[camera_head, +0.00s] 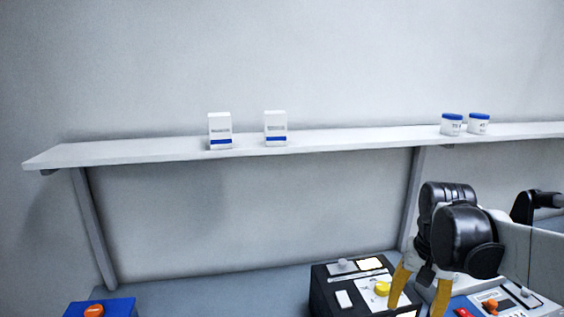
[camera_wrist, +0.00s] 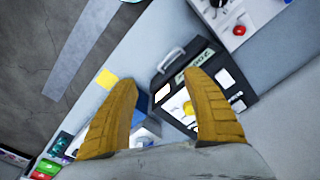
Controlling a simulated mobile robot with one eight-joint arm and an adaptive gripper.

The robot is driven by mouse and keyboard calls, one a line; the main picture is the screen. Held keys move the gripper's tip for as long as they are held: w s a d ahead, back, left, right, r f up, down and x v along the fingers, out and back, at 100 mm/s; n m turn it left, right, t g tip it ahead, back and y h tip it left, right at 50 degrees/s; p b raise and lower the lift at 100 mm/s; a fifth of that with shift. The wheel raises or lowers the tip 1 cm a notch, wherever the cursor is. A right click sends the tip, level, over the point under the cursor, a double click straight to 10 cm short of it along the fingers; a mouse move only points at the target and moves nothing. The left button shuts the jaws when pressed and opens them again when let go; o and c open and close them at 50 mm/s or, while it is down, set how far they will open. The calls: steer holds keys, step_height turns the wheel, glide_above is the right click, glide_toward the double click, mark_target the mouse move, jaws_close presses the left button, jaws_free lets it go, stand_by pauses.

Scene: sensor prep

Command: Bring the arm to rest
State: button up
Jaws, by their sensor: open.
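My gripper (camera_head: 420,290) has yellow fingers and hangs at the lower right of the head view, in front of the black case. In the wrist view my gripper (camera_wrist: 156,98) shows its two yellow fingers spread apart with nothing between them. The fingers overlap the near side of the black case (camera_head: 325,290) in the head view, and I cannot tell whether they touch it. The case (camera_wrist: 165,80) also shows in the wrist view, partly behind the right finger. It holds a yellow round part (camera_head: 382,288) and white pieces.
A white shelf (camera_head: 150,149) spans the wall, with two white boxes (camera_head: 220,130) and two blue-lidded jars (camera_head: 451,124). A blue bin (camera_head: 75,309) with an orange part stands lower left. The bench (camera_head: 220,290) between bin and case is clear.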

steer(key=s+a+f+n+t+b, duration=0.4)
steer(key=s+a+f+t+b, duration=0.2)
steer(key=s+a+f+b, duration=0.2)
steer(key=shift+s+a+f+n+b, duration=0.3)
steer(key=shift+f+n+b, duration=0.1)
steer(key=shift+f, duration=0.2)
stand_by(0.4)
